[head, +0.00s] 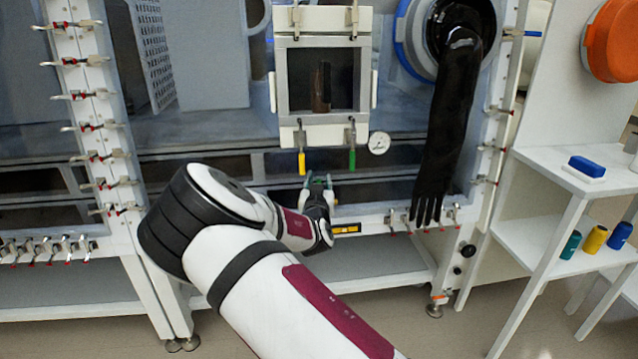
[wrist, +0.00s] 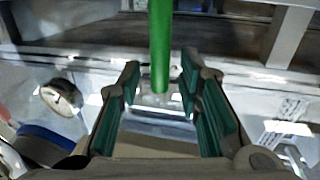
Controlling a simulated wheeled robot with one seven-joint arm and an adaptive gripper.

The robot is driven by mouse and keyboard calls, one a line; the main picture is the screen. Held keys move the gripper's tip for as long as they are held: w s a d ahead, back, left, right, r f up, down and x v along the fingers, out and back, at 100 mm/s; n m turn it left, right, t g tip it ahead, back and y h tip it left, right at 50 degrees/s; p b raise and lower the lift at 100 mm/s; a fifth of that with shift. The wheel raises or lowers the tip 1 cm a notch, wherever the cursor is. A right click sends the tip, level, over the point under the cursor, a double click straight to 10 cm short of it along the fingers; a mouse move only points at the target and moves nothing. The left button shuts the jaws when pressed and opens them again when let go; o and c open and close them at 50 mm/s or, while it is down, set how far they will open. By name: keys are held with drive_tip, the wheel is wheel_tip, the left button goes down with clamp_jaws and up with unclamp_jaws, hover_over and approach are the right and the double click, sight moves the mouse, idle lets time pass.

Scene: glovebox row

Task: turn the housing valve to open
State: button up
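Two lever handles hang straight down below the small framed door of the glovebox: a yellow one (head: 301,163) on the left and a green one (head: 352,158) on the right. No label shows which is the housing valve. My gripper (head: 318,182) is low in front of the glovebox, below the handles, with its fingers apart. In the wrist view, a green handle (wrist: 160,45) comes down between the open green-padded fingers of my gripper (wrist: 160,82). Neither finger visibly touches it. How deep it sits between them is unclear.
A round gauge (head: 379,143) sits right of the green handle; it also shows in the wrist view (wrist: 61,97). A long black glove (head: 445,125) hangs from the port at right. Toggle clamps line the glovebox frame. A white shelf (head: 570,175) stands at right.

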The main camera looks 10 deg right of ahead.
clamp_jaws()
